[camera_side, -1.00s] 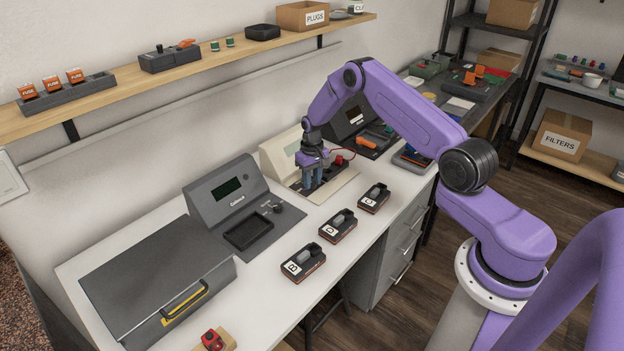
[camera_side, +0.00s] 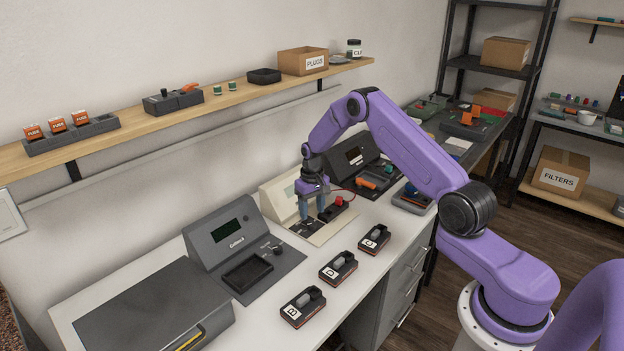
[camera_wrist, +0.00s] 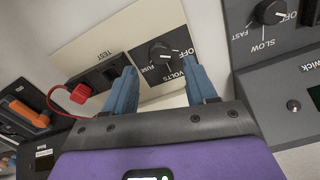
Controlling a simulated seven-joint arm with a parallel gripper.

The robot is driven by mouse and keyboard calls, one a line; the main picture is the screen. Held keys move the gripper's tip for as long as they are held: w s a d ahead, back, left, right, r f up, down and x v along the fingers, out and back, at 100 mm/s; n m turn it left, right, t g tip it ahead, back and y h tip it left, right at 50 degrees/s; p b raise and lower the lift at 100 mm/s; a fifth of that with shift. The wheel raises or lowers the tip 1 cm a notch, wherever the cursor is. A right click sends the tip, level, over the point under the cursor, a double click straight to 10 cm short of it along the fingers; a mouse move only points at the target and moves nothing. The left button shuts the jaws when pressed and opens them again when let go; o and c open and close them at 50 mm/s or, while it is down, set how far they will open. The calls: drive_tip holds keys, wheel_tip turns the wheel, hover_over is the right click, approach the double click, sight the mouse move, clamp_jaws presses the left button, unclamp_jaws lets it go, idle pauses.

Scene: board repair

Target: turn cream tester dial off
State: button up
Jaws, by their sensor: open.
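The cream tester (camera_side: 270,193) stands at the back of the white bench, with a sloped upright housing and a flat cream base. Its dark dial (camera_wrist: 163,53) shows in the wrist view on a dark plate, with FUSE and VOLTS labels beside it. The dial's exact setting is hard to read. My gripper (camera_side: 313,217) is low over the tester's base in the side view and hides the dial there. In the wrist view my gripper (camera_wrist: 158,66) is open, its blue fingertips on either side of the dial. I cannot tell whether they touch it.
A red plug (camera_wrist: 81,93) on a red lead is by the TEST socket (camera_wrist: 109,72), left of the dial. Several labelled black modules (camera_side: 338,267) line the bench front. A shelf (camera_side: 215,97) runs above.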

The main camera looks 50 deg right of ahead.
sight(311, 224)
wheel_tip(311, 224, up, 13)
drive_tip(key=shift+f, duration=0.15)
idle(0.4)
drive_tip(key=s+a+r+n, duration=0.4)
drive_tip(key=s+a, duration=0.3)
drive_tip(key=a, duration=0.4)
drive_tip(key=s+a+r+n, duration=0.3)
drive_tip(key=s+a+r, duration=0.3)
drive_tip(key=a, duration=0.4)
drive_tip(key=s+n, duration=0.8)
drive_tip(key=s, duration=2)
drive_tip(key=shift+s+a, duration=0.3)
drive_tip(key=shift+a, duration=0.1)
